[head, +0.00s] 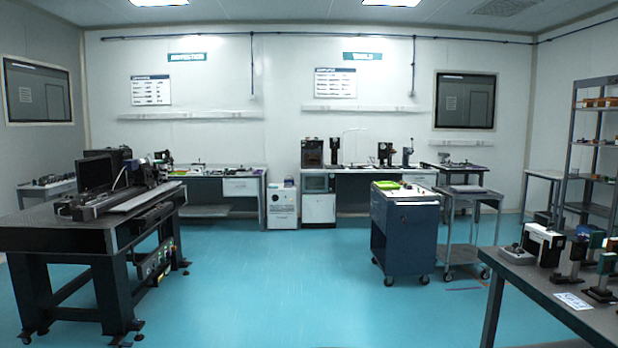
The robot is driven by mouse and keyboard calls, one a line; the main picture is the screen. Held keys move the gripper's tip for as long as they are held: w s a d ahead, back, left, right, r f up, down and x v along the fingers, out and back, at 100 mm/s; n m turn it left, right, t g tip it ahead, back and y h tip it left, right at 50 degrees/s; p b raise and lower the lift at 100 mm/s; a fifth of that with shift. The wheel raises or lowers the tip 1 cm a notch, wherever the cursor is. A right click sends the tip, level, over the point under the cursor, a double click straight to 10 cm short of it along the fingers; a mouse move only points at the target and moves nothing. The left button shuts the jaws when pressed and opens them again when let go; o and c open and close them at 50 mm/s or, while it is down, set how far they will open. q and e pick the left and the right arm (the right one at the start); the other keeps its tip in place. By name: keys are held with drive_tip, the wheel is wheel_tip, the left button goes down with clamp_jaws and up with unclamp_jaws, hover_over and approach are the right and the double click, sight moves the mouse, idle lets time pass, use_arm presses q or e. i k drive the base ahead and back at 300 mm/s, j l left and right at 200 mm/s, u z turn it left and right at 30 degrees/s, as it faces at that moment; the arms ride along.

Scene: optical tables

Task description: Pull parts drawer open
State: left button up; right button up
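Several drawer-like fronts show across the room, and I cannot tell which one is the parts drawer. A white drawer (241,187) sits under the right end of the back left bench and looks shut. Another white drawer front (420,180) shows under the back right bench, partly hidden by the blue cart. The blue cart (412,240) stands on casters right of the middle; its front panels look closed, and the details are too small to read. Neither of my grippers is in view.
A dark optical table (40,228) with instruments stands at the left. A grey table (535,285) with devices fills the lower right. A wheeled grey trolley (472,196) stands beside the blue cart. Shelving (592,82) is at the right wall. The blue floor (270,290) in the middle is clear.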

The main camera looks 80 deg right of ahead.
sight(407, 176)
drive_tip(key=z, duration=3.3)
drive_tip(key=i+j+u, duration=0.3)
drive_tip(key=i, duration=0.6)
drive_tip(key=i+u, duration=0.25)
drive_tip(key=i, duration=0.65)
drive_tip(key=i+u, duration=0.15)
drive_tip(key=i, duration=1.5)
drive_tip(key=i+z, duration=0.2)
drive_tip(key=i, duration=0.6)
drive_tip(key=i+j+z, duration=0.2)
drive_tip(key=i, duration=0.65)
drive_tip(key=i+l+u, duration=0.1)
drive_tip(key=i, duration=0.7)
drive_tip(key=i+l+u, duration=0.1)
drive_tip(key=i, duration=0.7)
drive_tip(key=i+u, duration=0.2)
drive_tip(key=i, duration=1.45)
